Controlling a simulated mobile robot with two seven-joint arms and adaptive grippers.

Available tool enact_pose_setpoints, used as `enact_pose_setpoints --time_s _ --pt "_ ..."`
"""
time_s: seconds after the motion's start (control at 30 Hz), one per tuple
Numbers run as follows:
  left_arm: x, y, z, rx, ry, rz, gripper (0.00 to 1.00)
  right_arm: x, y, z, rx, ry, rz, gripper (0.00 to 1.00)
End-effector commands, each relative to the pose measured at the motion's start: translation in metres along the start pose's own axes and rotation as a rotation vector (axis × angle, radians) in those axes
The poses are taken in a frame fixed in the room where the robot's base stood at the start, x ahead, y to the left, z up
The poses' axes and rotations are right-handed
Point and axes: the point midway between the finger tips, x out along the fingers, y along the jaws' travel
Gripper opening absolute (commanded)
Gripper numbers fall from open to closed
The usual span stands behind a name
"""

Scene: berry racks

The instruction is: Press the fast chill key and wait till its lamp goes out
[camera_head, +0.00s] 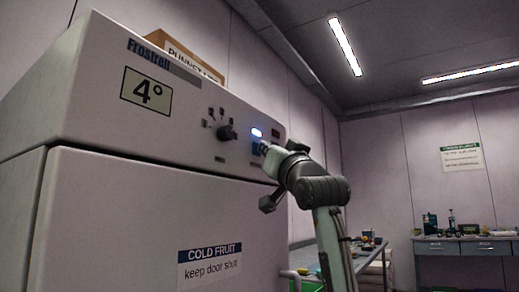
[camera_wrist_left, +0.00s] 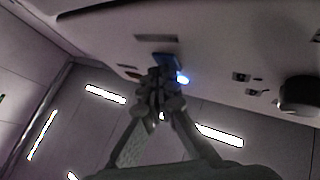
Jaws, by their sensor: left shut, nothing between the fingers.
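The blue fast chill key (camera_wrist_left: 166,60) is on the control panel of the white cold cabinet (camera_head: 110,195). In the head view it is mostly hidden behind my gripper. The lamp (camera_head: 257,132) just above it is lit blue-white; it also glows in the left wrist view (camera_wrist_left: 183,79). My left gripper (camera_head: 264,149) is shut and empty, with its fingertips at the key. The fingertips (camera_wrist_left: 161,74) overlap the key's edge in the wrist view; I cannot tell whether they press it. My right gripper is in neither view.
A dark knob (camera_head: 227,132) sits left of the key on the same panel. A box (camera_head: 185,58) stands on top of the cabinet. A bench (camera_head: 352,250) and a back table (camera_head: 465,247) with small items stand to the right.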

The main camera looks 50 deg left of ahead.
Motion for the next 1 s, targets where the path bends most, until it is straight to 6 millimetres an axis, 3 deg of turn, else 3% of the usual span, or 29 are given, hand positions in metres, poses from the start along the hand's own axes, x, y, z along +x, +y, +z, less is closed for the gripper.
enact_pose_setpoints --time_s 0.77,1.0 --pt "-0.013 0.01 -0.009 0.0 -0.001 0.0 0.0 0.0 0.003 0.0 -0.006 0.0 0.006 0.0" --pt "-0.027 0.02 -0.019 0.0 -0.001 0.002 0.0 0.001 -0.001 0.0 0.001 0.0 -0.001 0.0"
